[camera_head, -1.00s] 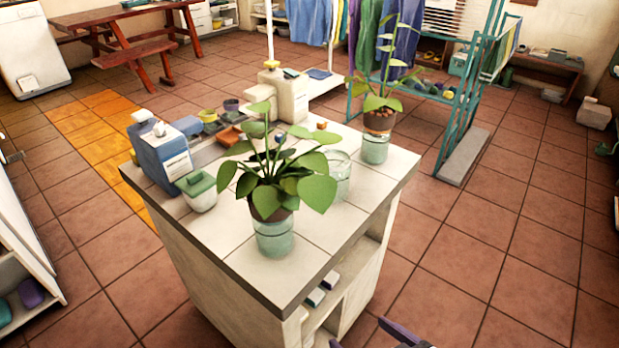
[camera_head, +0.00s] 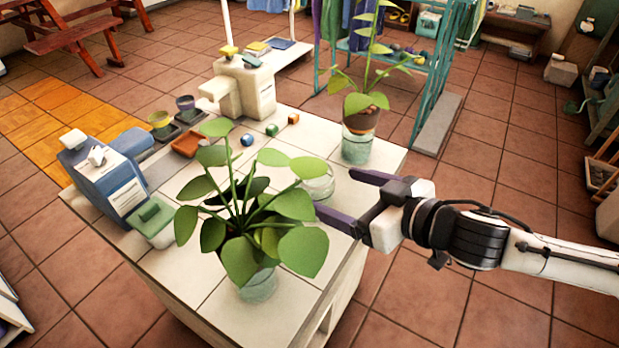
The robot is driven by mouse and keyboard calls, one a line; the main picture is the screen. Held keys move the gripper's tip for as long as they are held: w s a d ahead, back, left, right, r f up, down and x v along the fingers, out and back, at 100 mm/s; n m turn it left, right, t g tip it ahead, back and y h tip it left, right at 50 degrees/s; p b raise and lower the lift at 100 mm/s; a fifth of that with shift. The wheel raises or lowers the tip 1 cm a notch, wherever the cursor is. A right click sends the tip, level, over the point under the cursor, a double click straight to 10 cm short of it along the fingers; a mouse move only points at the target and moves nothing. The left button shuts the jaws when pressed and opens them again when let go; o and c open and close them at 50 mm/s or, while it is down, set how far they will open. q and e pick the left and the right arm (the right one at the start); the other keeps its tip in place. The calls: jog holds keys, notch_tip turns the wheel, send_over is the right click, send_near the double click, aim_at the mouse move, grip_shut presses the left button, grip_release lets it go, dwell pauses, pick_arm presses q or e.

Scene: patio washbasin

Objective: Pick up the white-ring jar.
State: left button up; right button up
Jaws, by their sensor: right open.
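A clear glass jar (camera_head: 319,186) with a pale rim stands on the tiled counter (camera_head: 185,270), partly hidden behind leaves. A greenish glass jar with a leafy plant (camera_head: 258,286) stands at the front. Another greenish jar with a tall plant (camera_head: 357,147) stands near the back right edge. I cannot clearly tell which one bears the white ring. My right gripper (camera_head: 336,193) comes in from the right, open and empty. Its fingers point left, with their tips close to the clear jar's right side. Whether they touch it is unclear. My left gripper is not in view.
Big leaves (camera_head: 290,205) hang close to my right gripper.

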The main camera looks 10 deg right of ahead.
aim_at(326, 188)
jog(key=x, duration=0.2)
jog(key=shift+w+a+f, duration=0.1)
jog(key=shift+w+a, duration=0.05)
jog(key=shift+a, duration=0.2)
jog(key=shift+w+f, duration=0.15)
jog(key=shift+w, duration=0.1)
jog(key=x, duration=0.4)
jog(key=shift+w+d+f, duration=0.1)
jog(key=shift+w+f, duration=0.1)
jog(key=shift+f, duration=0.05)
jog(key=shift+w+f, duration=0.1)
jog(key=shift+w, duration=0.1)
jog(key=c, duration=0.9)
jog(key=shift+c, duration=1.1)
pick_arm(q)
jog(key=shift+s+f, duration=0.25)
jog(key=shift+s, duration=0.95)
